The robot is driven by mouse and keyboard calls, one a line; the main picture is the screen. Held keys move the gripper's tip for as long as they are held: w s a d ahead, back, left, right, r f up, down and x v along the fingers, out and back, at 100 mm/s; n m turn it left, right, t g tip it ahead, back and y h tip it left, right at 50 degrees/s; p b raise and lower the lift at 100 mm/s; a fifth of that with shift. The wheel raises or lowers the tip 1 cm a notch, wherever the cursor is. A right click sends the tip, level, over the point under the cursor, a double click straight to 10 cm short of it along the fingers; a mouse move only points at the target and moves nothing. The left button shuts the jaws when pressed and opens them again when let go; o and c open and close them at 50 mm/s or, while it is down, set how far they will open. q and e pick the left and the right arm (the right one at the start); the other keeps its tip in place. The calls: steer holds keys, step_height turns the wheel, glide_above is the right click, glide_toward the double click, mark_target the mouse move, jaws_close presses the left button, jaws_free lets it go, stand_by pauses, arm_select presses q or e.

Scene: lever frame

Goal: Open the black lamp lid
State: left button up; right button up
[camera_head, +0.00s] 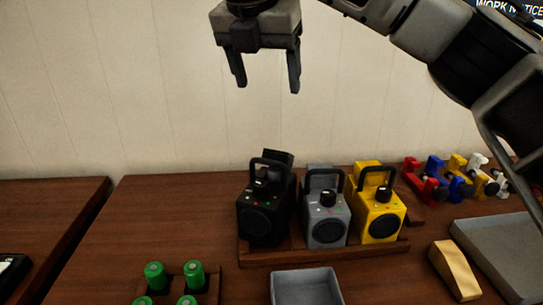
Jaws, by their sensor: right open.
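The black lamp (262,209) stands upright at the left end of a row of three lamps in a wooden rack. It has a handle over a knob on top, and a black block that looks like its lid (278,157) shows tilted up behind the handle. My right gripper (267,86) hangs high above the black lamp, pointing down, with its two fingers apart and nothing between them. It touches nothing. My left gripper does not show.
A grey lamp (325,218) and a yellow lamp (377,215) stand close beside the black one in the rack (330,254). Green cylinders (194,274) and a grey bin (305,287) are in front. Coloured clamps (459,178) and a grey tray (497,250) are at right.

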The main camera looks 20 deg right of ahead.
mark_target(278, 160)
steer(key=x, duration=1.7)
steer(key=shift+w+a+f, duration=0.1)
steer(key=shift+w+f, duration=0.1)
steer(key=shift+w, duration=0.05)
steer(key=c, duration=1)
